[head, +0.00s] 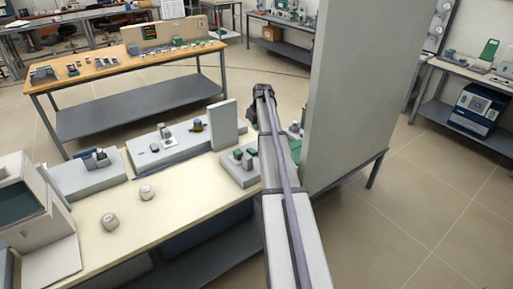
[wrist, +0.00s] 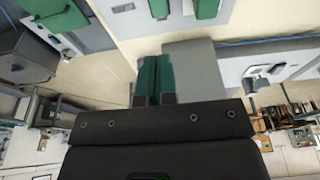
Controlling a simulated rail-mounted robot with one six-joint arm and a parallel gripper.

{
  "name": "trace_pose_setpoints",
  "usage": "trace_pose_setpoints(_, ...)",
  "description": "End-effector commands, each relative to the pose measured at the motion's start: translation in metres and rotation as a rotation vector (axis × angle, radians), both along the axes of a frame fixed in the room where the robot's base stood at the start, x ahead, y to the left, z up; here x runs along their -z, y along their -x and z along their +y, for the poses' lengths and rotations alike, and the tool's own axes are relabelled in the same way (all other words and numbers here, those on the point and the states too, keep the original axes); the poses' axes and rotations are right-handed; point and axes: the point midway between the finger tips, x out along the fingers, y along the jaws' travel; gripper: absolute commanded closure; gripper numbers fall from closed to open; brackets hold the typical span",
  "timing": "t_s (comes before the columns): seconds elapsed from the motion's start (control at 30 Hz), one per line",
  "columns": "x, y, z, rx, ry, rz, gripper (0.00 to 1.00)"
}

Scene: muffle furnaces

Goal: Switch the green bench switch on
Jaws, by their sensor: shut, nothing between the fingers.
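My gripper (head: 264,92) is at the far end of my arm in the head view, raised above the bench. In the wrist view its dark body fills the bottom, and two dark green strips, seemingly its fingers (wrist: 156,62), lie side by side, shut and empty. A grey control box (head: 241,174) with green switches (head: 238,154) sits on the bench beside my arm. Green parts also show at the top of the wrist view (wrist: 207,8), apart from the fingers. I cannot tell which is the bench switch or its position.
A tall grey panel (head: 350,90) stands close right of my arm. The cream bench (head: 180,195) also carries grey consoles (head: 170,142), two round white knobs (head: 147,192) and a furnace (head: 30,210) at left. A wooden table (head: 130,70) stands behind. Bench surface around the knobs is clear.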

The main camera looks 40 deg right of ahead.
Motion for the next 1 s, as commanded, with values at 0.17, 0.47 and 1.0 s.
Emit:
trace_pose_setpoints(0.17,0.011,-0.002,0.000,0.001,0.000,0.000,1.00)
trace_pose_setpoints(0.47,0.069,-0.014,-0.001,0.001,0.000,0.001,1.00)
trace_pose_setpoints(1.0,0.138,-0.017,-0.001,0.001,0.000,0.001,1.00)
